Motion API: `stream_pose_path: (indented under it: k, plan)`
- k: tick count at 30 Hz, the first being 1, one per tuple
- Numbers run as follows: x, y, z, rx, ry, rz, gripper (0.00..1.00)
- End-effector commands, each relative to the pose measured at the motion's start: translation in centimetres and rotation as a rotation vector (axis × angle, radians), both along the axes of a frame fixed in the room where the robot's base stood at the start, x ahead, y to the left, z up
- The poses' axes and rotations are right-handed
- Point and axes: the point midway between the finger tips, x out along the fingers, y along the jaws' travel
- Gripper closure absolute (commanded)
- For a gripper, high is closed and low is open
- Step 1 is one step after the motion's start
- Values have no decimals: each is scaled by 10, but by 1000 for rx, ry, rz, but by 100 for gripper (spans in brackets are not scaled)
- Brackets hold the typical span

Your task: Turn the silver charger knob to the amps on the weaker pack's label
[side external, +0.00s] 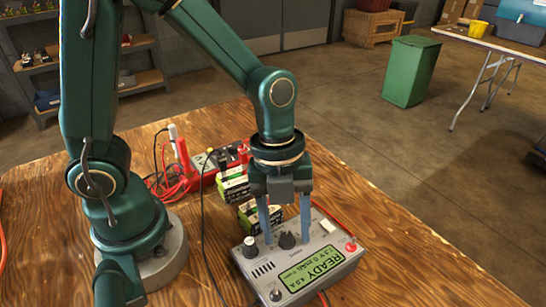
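The grey charger (325,281) lies near the front of the wooden table. Its green screen shows READY and smaller text, possibly 4.0 A. A knob with a silver top (250,246) is at its left rear corner. A black knob (287,241) is to the right of it. My gripper (286,236) points down over the charger's rear edge. It is open, with its fingers on either side of the black knob; contact cannot be told. Two packs with green and white labels, one farther back (233,187) and one nearer (257,222), are behind the charger. Their label text is unreadable.
A red meter (208,171) with red leads (165,185) stands behind the packs. A black cable (203,220) runs down left of the charger. The wooden table (400,245) is clear on the right.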

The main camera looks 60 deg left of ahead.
Motion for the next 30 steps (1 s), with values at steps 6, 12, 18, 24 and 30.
stream_pose_path:
  k: [6, 12, 18, 24, 30]
  plan:
    - [0, 0, 1, 1, 1, 0, 43]
    - [1, 4, 21, -2, -5, 1, 43]
    - [1, 8, 43, -1, -3, 1, 43]
    - [0, 9, 51, 0, 0, 0, 43]
    - [0, 9, 50, 1, 1, 0, 43]
